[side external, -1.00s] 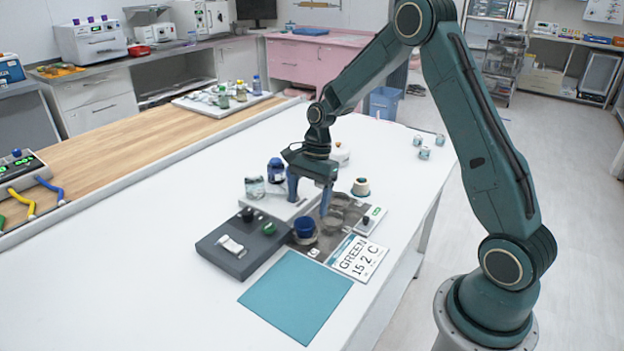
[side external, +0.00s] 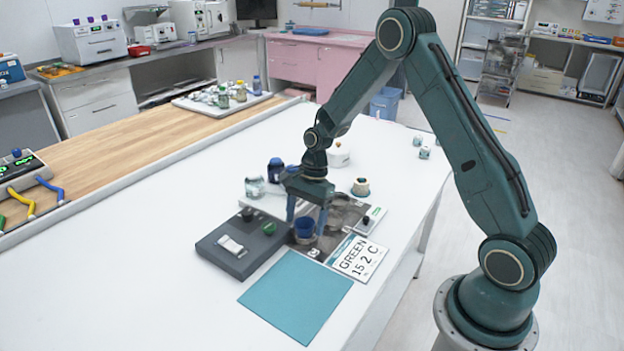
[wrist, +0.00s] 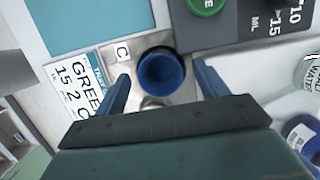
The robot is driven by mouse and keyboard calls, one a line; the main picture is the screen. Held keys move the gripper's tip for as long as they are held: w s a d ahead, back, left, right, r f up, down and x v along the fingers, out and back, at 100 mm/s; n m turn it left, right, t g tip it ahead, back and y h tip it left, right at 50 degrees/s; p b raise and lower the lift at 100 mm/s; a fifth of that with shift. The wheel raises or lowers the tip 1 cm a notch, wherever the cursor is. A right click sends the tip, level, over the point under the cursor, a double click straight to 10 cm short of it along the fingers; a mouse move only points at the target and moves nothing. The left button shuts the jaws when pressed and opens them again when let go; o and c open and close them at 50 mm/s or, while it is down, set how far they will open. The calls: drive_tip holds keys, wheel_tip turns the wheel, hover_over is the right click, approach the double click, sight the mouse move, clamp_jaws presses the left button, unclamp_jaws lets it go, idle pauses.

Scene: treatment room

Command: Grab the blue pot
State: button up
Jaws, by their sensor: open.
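The blue pot (side external: 305,226) stands upright on the dark printed board beside the grey box. From above, in the wrist view, the blue pot (wrist: 161,72) is round and open-topped. My gripper (side external: 307,228) points down over it with its fingers apart. In the wrist view the open fingers of my gripper (wrist: 162,84) lie to the left and right of the pot, with clear gaps on both sides. The gripper is empty. Whether the fingertips are down to the pot's height is hard to tell.
The grey box (side external: 235,254) with knobs stands close left of the pot. A white "GREEN 15 2 C" card (side external: 357,258) lies to the right and a teal mat (side external: 295,298) in front. Behind are a dark blue jar (side external: 276,171), a clear jar (side external: 255,187) and a cream-banded pot (side external: 361,187).

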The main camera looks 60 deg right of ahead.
idle(0.3)
drive_tip(key=c, duration=1)
drive_tip(key=shift+r, duration=0.1)
wheel_tip(320, 180, up, 20)
idle(0.7)
